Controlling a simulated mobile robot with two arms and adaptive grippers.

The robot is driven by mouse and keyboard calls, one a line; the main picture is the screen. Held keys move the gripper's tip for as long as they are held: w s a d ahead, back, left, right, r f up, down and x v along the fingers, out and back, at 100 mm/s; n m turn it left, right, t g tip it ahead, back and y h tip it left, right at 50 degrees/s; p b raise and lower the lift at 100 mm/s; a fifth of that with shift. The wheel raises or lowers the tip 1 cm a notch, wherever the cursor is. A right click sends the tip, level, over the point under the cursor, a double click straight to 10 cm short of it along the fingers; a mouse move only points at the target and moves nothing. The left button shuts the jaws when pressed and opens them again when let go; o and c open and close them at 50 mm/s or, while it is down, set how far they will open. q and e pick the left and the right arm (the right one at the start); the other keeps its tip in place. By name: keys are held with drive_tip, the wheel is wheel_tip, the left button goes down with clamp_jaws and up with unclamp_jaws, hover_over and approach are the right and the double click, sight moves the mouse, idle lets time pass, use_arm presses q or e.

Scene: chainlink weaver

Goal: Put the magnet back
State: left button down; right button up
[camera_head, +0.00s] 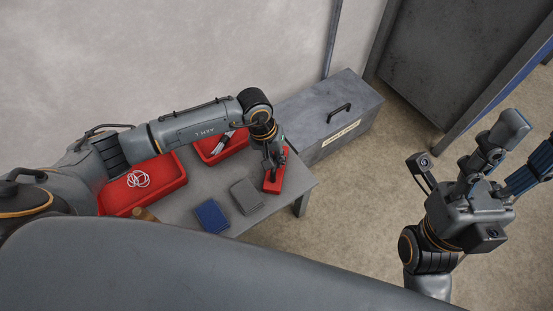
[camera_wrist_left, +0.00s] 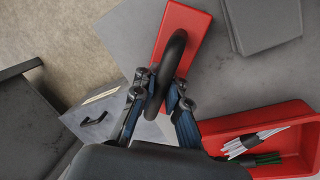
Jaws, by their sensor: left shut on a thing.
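The magnet is a red rectangular block (camera_head: 272,182) with a black arched handle. It is at the right end of the grey table (camera_head: 180,210). In the left wrist view the red block (camera_wrist_left: 188,27) and the black handle (camera_wrist_left: 168,70) show clearly. My left gripper (camera_wrist_left: 160,92) is shut on the handle, with one finger on each side. In the head view my left gripper (camera_head: 274,160) is above the block and partly hides it. I cannot tell whether the block touches the table. My right gripper (camera_head: 525,150) is open and empty, away from the table at the right.
A red tray (camera_head: 172,181) with a white looped cord is at the table's left. Another red tray (camera_head: 240,140) holds white sticks at the back. A blue pad (camera_head: 211,216) and a grey pad (camera_head: 247,196) lie in front.

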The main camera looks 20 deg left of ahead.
use_arm(q)
drive_tip(key=shift+f, duration=0.15)
drive_tip(key=c, duration=1.4)
unclamp_jaws()
drive_tip(key=shift+o, duration=0.2)
